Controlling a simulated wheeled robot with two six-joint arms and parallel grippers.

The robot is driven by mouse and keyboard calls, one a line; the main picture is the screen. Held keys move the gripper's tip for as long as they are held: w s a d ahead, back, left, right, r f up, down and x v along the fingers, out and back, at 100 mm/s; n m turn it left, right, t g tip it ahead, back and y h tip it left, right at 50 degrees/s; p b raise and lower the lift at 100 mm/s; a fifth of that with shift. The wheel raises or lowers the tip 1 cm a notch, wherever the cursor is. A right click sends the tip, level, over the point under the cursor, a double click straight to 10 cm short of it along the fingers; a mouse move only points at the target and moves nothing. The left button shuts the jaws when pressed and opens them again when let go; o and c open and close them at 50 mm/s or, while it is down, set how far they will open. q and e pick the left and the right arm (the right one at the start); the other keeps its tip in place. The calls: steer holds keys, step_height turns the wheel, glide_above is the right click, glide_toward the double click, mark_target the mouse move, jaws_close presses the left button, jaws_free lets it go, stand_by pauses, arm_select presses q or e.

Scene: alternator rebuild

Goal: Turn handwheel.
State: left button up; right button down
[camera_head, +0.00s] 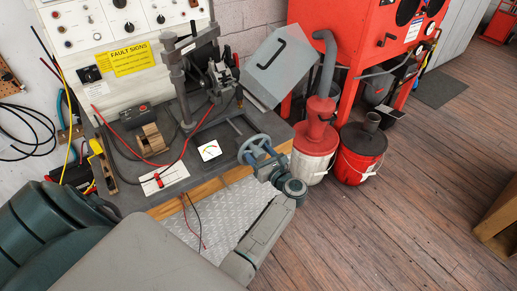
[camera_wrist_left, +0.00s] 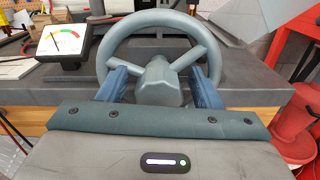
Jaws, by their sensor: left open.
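The handwheel (camera_head: 247,143) is at the front right edge of the workbench in the head view, next to my left gripper (camera_head: 263,162). In the left wrist view the grey handwheel (camera_wrist_left: 118,37) fills the upper middle, with a round rim, spokes and a faceted hub. My left gripper also shows there (camera_wrist_left: 160,88), with its blue fingers open on either side of the hub, below the upper rim. The fingers are apart from each other; whether they touch the spokes is hard to tell. The lower rim is hidden by the gripper body. My right gripper is not in view.
A small meter (camera_head: 209,151) lies on the workbench (camera_head: 222,171) left of the wheel. A press stand (camera_head: 178,85) rises behind. A red-and-white bucket (camera_head: 313,160) and a red bucket (camera_head: 362,152) stand on the floor to the right. Loose cables cross the bench's left part.

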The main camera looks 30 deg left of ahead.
arm_select(q)
steer(key=shift+s, duration=0.1)
steer(key=shift+c, duration=1.1)
steer(key=c, duration=0.8)
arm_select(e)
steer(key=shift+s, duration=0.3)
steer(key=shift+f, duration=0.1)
